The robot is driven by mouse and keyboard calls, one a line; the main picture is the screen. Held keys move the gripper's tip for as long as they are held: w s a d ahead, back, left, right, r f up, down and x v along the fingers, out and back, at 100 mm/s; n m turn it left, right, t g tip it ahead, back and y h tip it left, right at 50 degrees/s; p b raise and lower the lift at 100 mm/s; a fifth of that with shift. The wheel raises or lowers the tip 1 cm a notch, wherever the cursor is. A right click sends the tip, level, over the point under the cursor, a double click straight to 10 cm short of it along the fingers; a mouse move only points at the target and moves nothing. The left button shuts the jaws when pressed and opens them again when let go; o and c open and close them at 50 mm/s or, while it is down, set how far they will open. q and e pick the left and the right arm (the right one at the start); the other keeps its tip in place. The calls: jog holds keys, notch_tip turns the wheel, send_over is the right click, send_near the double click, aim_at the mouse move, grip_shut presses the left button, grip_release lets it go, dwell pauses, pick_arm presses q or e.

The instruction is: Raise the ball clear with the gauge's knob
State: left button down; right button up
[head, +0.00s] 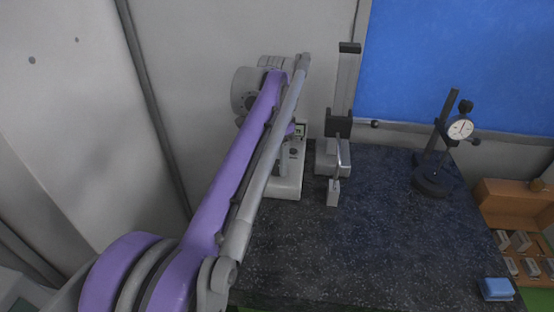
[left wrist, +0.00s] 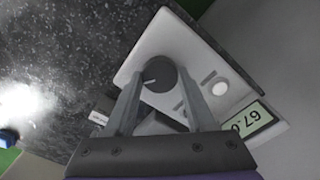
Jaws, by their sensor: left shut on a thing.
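A pale gauge (head: 284,188) with a small digital display (head: 300,129) stands at the back left of the dark speckled table, partly hidden by my left arm. My left gripper (left wrist: 160,80) is shut on the knob, one finger on each side. In the head view my arm mostly hides this grip. I cannot make out the ball with certainty. My right gripper is not in view.
A stand with a black block (head: 338,126) and a tall column is right of the gauge. A dial indicator (head: 460,128) stands at the back right of the table (head: 350,255). A blue block (head: 496,289) lies at the front right corner. The table's middle is clear.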

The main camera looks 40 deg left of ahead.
pick_arm(q)
jog(key=m, duration=0.4)
jog(key=shift+m, duration=0.4)
jog(key=m, duration=1.4)
jog(key=shift+m, duration=0.3)
jog(key=shift+c, duration=1.2)
grip_release()
jog(key=shift+r, duration=0.1)
